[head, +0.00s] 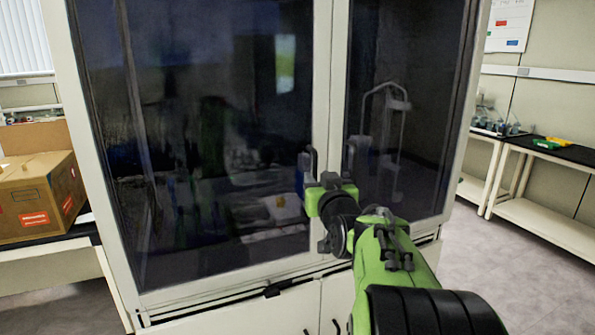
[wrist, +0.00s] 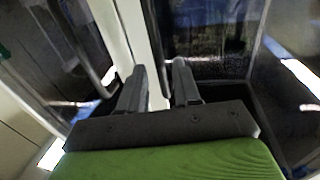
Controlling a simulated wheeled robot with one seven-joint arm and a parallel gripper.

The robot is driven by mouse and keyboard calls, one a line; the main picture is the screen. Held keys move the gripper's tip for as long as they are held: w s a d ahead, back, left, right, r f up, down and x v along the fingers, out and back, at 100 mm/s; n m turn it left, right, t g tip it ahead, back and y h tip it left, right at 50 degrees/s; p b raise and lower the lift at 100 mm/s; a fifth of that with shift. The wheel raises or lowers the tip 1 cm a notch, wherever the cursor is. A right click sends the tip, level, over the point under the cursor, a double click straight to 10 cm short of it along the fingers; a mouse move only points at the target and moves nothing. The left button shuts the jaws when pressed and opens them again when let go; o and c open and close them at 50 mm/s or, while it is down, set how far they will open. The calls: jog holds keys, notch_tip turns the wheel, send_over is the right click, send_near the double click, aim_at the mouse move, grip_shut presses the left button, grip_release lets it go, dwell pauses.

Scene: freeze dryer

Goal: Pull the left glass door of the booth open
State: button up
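The booth has a left glass door (head: 215,130) and a right glass door (head: 405,110), both dark, in pale frames. Both look shut in the head view. A dark upright handle (head: 313,162) is on the left door's inner edge, and another handle (head: 351,155) is on the right door. My gripper (head: 327,182) is at the meeting frames, just below and beside the left handle. In the wrist view my gripper's (wrist: 159,85) two fingers stand apart, with the pale frame behind the gap. A dark curved bar (wrist: 95,75) lies outside the fingers, to their left. I cannot tell whether they touch anything.
A cardboard box (head: 40,190) sits on a table at the left. A dark-topped bench (head: 560,153) with yellow and green items stands at the right. The floor (head: 535,265) at the right is clear. A dark latch (head: 280,288) is on the lower cabinet.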

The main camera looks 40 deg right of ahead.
aim_at(315, 176)
jog(key=x, duration=0.3)
jog(key=shift+w+d, duration=0.1)
jog(key=shift+w, duration=0.2)
grip_shut()
